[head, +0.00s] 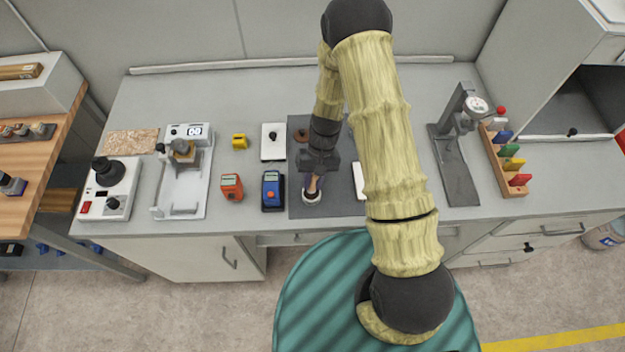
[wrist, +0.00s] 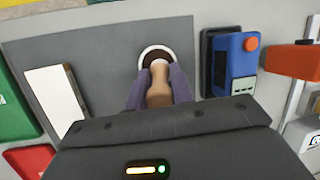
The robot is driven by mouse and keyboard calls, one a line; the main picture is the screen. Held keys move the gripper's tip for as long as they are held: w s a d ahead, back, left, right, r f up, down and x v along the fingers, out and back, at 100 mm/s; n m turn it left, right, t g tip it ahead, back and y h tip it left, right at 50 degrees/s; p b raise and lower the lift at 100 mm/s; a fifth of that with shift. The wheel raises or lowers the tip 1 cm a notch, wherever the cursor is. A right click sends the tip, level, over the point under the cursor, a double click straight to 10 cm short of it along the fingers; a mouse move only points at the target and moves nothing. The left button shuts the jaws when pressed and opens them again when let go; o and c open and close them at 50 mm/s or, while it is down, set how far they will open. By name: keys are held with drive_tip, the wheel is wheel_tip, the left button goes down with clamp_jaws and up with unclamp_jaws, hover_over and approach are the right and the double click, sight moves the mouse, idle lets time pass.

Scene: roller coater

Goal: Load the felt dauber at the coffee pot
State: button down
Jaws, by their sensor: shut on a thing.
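My gripper (head: 314,186) is over the front part of the dark grey mat, pointing down. Its fingers (wrist: 158,88) are shut on the tan wooden handle of the felt dauber (wrist: 159,85). A small round white pot with a dark brown inside (wrist: 154,54), which looks like the coffee pot, stands on the mat at the dauber's lower end. The white pot also shows just below the fingers in the head view (head: 311,197). The dauber's tip is over or in the pot's dark opening; its felt is hidden, and I cannot tell whether it touches.
A blue tester (head: 272,190) stands just left of the mat (head: 299,208), with an orange device (head: 231,187) beyond it. A white panel (head: 359,180) lies right of the gripper. A brown disc (head: 301,135) lies farther back. A stand with a dial (head: 459,150) is at right.

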sight(313, 176)
drive_tip(key=shift+s+f+b, duration=0.15)
drive_tip(key=shift+f+b, duration=0.2)
drive_tip(key=shift+f, duration=0.05)
idle(1.7)
drive_tip(key=shift+r+p, duration=2.45)
drive_tip(key=shift+r, duration=1.15)
